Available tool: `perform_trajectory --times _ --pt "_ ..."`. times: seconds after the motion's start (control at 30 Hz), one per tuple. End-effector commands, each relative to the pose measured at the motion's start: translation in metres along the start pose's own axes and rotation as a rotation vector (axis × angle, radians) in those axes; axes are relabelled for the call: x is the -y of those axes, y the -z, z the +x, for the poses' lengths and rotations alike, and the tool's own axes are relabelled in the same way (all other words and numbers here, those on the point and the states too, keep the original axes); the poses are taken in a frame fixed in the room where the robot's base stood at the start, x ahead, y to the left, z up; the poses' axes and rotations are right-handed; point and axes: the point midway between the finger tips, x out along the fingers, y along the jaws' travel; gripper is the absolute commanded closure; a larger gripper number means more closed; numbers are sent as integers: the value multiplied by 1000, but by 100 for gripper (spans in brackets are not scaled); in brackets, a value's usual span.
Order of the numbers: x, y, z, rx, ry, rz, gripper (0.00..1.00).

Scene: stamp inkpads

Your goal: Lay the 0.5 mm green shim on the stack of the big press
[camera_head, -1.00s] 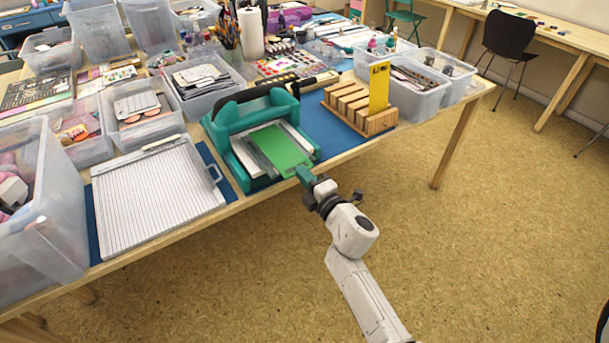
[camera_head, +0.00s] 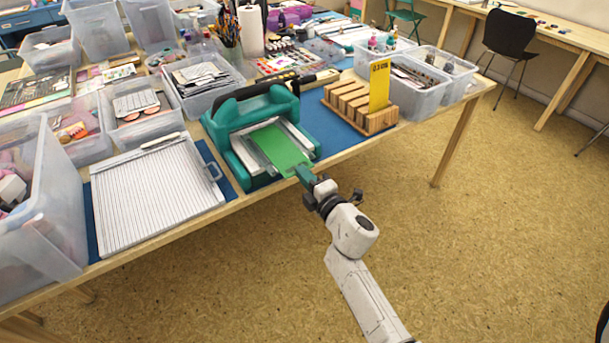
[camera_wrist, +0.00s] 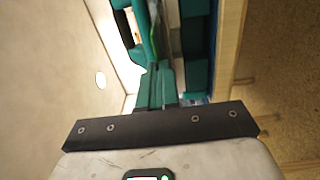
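The green shim (camera_head: 281,149) is a flat bright green plate, slanting over the bed of the big teal press (camera_head: 232,116). Its far end is under the press's arch, and its near end is at my gripper (camera_head: 302,174). My gripper's teal fingers are close together on that near edge, at the front of the press. In the wrist view the fingers (camera_wrist: 157,88) also look closed, pointing into the press; the shim is hard to make out edge-on there. Pale plates (camera_head: 246,155) show beside the shim on the bed. Whether the shim touches the stack is unclear.
A wooden slotted rack (camera_head: 358,112) holding a yellow plate (camera_head: 379,87) stands right of the press. A white ridged board (camera_head: 155,195) lies at left. Clear bins crowd the table behind. The table's front edge (camera_head: 240,205) runs below the press.

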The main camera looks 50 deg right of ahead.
Motion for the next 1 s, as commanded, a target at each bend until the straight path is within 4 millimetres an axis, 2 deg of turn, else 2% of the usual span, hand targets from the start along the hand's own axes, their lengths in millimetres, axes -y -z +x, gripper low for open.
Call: perform_trajectory --times 0.07,0.4,0.67,1.0 --pt "0 0 0 0 1 0 100" --pt "0 0 0 0 1 0 69" --pt "0 0 -1 0 1 0 69" --pt "0 0 -18 0 2 2 69"
